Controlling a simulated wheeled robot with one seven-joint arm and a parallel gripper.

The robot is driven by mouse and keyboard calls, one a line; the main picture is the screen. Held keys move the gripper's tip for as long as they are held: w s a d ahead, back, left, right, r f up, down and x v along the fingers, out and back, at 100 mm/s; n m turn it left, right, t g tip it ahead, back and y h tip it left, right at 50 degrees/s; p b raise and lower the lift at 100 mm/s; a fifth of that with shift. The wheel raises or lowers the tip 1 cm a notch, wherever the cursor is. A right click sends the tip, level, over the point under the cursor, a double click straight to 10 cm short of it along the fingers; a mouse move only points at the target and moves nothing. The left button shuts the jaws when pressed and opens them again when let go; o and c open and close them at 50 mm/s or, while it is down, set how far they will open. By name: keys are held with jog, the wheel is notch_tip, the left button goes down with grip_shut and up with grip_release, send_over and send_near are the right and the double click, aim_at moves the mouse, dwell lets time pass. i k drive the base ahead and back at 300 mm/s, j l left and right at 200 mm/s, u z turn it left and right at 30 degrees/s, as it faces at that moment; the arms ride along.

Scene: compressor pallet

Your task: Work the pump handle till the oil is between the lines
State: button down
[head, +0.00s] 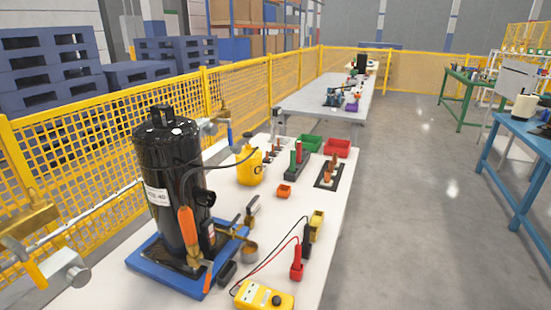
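A tall black compressor (168,160) stands upright on a blue pallet base (150,262) on the near white table. A long orange handle (187,230) stands against its front; I cannot tell whether it is the pump handle. A yellow container (250,168), probably the oil can, stands behind and to the right, with a thin dark hose running toward the compressor. Brass fittings (228,230) stick out at the compressor's lower right. The oil level and its lines are too small to make out. My gripper is not in view.
A yellow multimeter (262,296) with red and black leads lies at the table's front. Red and green bins (337,147) and copper fittings stand farther back. Brass valves on a pipe (70,270) are at the left, by the yellow mesh fence (90,140).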

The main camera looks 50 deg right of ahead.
aim_at(247, 135)
jog(key=z, duration=0.9)
